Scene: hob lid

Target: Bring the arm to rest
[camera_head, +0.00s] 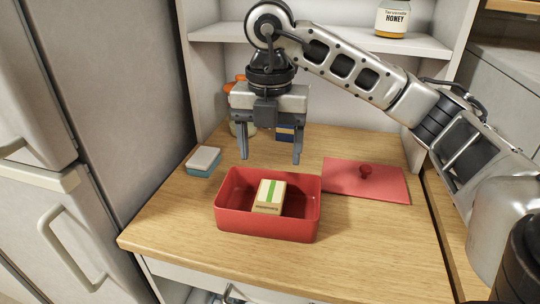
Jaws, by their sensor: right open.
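My right gripper (270,158) is open and empty. Its fingers point down, apart, above the wooden counter and behind the red box. My right arm reaches in from the right side of the view. The red box (266,222) stands open on the counter, with a cream and green block (270,196) inside it. The red lid (385,187) with its round knob (366,171) lies flat on the counter to the right of the box. My left gripper is not in view.
A white and blue sponge-like block (203,161) lies left of the box. Jars (238,128) and a blue packet (286,134) stand behind my gripper, partly hidden. A honey jar (393,19) sits on the shelf (340,42). A fridge (105,100) stands at the left. The front counter (370,245) is clear.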

